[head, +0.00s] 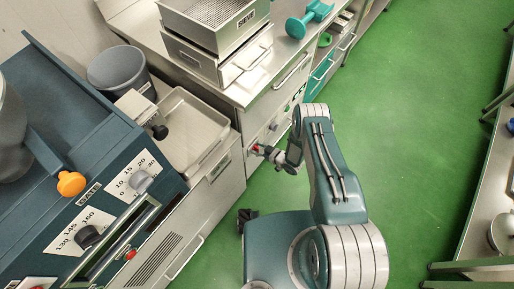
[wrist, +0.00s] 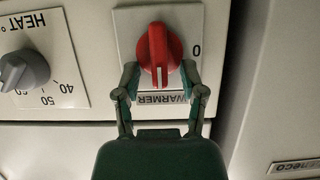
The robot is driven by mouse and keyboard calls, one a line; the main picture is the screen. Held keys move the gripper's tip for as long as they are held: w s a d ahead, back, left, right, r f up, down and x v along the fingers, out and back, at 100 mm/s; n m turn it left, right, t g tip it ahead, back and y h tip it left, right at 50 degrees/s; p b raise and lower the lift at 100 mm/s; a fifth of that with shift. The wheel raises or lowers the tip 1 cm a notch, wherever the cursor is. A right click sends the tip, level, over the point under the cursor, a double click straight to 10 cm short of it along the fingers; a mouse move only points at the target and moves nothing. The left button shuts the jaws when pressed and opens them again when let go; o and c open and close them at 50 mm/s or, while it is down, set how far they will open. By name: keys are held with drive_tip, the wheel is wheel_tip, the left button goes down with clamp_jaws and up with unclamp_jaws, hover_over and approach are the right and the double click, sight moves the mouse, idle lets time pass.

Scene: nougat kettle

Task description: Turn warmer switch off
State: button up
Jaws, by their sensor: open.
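The red warmer switch (wrist: 159,45) is a round knob on a pale plate. Its white mark points down in the wrist view, toward the upside-down WARMER label (wrist: 172,98), and not at the 0 on the right. My gripper (wrist: 160,72) is open, with one finger on each side of the knob's lower part. Whether the fingers touch it, I cannot tell. In the head view, my gripper (head: 264,152) reaches the front of the steel counter beside the small red knob (head: 256,148).
A grey heat knob (wrist: 24,72) sits left of the switch. A pale panel with a maker's label (wrist: 295,165) is at the right. A blue machine (head: 90,150) stands left, and a steel shelf (head: 490,200) stands right. Green floor (head: 410,120) is clear between.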

drive_tip(key=shift+w+a+f, duration=0.1)
drive_tip(key=shift+w+a, duration=0.05)
drive_tip(key=shift+a, duration=0.05)
drive_tip(key=shift+c, duration=0.3)
clamp_jaws()
